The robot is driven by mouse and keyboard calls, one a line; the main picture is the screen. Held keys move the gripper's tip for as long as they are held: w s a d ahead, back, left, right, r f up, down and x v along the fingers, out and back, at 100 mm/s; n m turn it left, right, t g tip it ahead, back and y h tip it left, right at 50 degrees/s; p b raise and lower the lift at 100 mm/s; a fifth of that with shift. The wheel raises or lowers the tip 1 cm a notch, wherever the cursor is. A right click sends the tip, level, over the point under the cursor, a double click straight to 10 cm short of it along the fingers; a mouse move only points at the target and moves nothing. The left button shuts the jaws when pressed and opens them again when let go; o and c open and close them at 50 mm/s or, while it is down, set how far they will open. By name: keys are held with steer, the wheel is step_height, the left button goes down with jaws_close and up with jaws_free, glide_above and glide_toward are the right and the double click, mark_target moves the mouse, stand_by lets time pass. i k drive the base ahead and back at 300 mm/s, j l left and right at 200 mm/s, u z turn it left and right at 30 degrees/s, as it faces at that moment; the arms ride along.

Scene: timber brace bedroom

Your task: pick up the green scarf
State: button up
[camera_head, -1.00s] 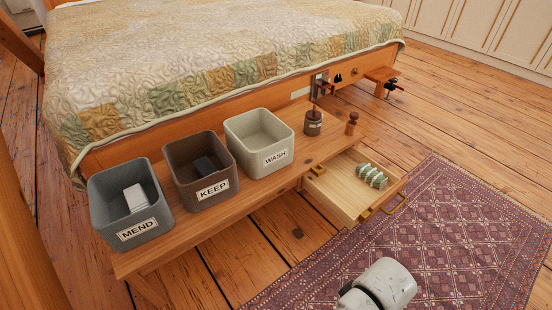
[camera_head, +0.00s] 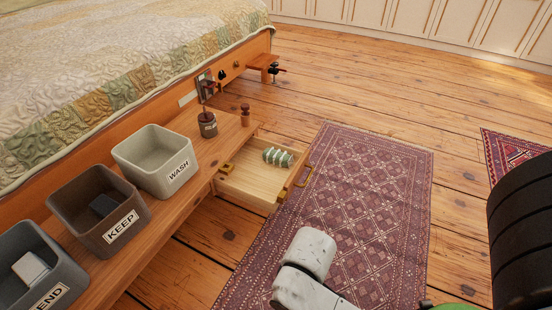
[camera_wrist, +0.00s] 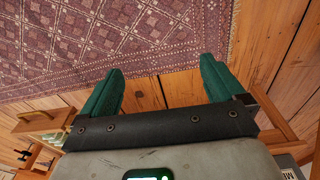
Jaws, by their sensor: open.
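A rolled green-and-white striped bundle, likely the green scarf (camera_head: 278,157), lies in the open wooden drawer (camera_head: 245,183) of the low bench in the head view. Nothing touches it there. In the wrist view my gripper (camera_wrist: 160,83) is open and empty, its two green fingers wide apart above the floor and the rug's edge. In the head view my white arm part is over the rug, and the fingertips are not clearly visible.
The bench (camera_head: 205,190) holds bins labelled WASH (camera_head: 130,152), KEEP (camera_head: 65,203) and MEND (camera_head: 15,240), a dark jar (camera_head: 208,127) and a small wooden peg (camera_head: 245,115). A bed stands behind. A purple rug (camera_head: 350,190) covers open floor right of the drawer.

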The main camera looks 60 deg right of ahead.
mark_target(277, 158)
steer(key=i, duration=0.85)
steer(key=i+z, duration=0.25)
steer(key=z, duration=0.2)
steer(key=i+j+z, duration=0.15)
steer(key=z, duration=0.3)
steer(key=i+z, duration=0.1)
steer(key=z, duration=0.25)
